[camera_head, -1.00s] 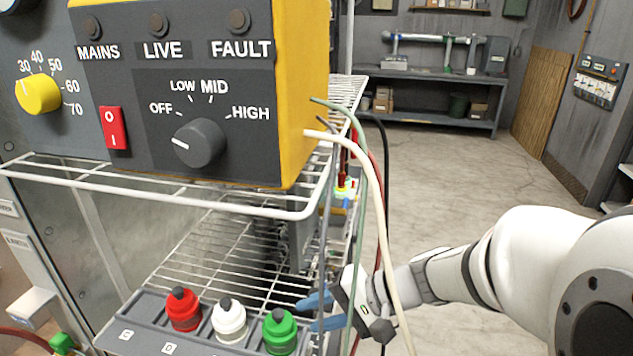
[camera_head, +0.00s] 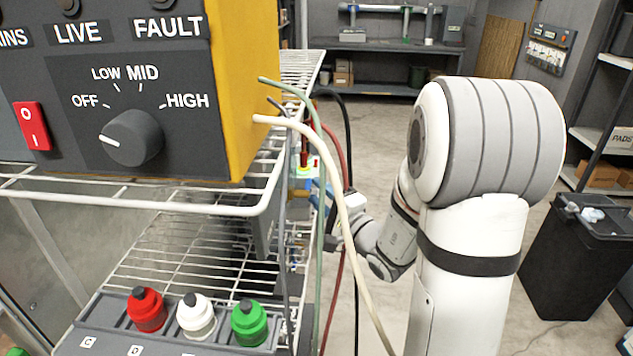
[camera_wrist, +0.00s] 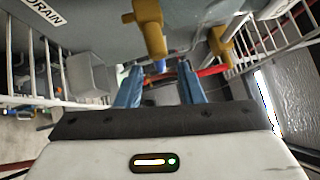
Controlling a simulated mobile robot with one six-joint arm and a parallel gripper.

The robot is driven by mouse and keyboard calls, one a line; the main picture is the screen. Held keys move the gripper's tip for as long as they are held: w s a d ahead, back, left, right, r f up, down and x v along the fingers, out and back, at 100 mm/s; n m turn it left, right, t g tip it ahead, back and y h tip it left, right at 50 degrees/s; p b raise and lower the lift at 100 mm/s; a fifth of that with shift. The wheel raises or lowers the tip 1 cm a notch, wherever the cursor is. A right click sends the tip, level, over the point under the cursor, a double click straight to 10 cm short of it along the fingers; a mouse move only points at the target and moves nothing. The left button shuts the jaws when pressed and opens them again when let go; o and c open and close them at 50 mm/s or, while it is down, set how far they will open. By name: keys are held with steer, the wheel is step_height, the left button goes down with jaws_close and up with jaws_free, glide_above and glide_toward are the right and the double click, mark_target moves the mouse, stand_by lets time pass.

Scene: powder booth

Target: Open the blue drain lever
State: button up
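In the wrist view, a small blue piece (camera_wrist: 160,66), likely the drain lever, shows below a brass-coloured fitting (camera_wrist: 150,25). A "DRAIN" label (camera_wrist: 43,12) is at the upper left. My gripper (camera_wrist: 160,70) is open, its two blue fingers apart with the blue piece between or just beyond their tips; I cannot tell which, and no contact shows. In the head view, my gripper (camera_head: 317,192) is beside the rack, partly hidden behind hoses; the lever cannot be made out there.
A second brass fitting (camera_wrist: 221,42) and a red part (camera_wrist: 212,70) are right of the fingers. Wire rack bars (camera_wrist: 40,65) flank both sides. In the head view, a cream hose (camera_head: 345,215) and a green hose (camera_head: 320,230) hang close to my gripper. Open floor (camera_head: 395,125) lies behind.

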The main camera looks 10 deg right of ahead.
mark_target(309, 183)
steer(key=shift+p+x, duration=0.3)
steer(key=shift+x, duration=1.65)
steer(key=shift+s, duration=0.1)
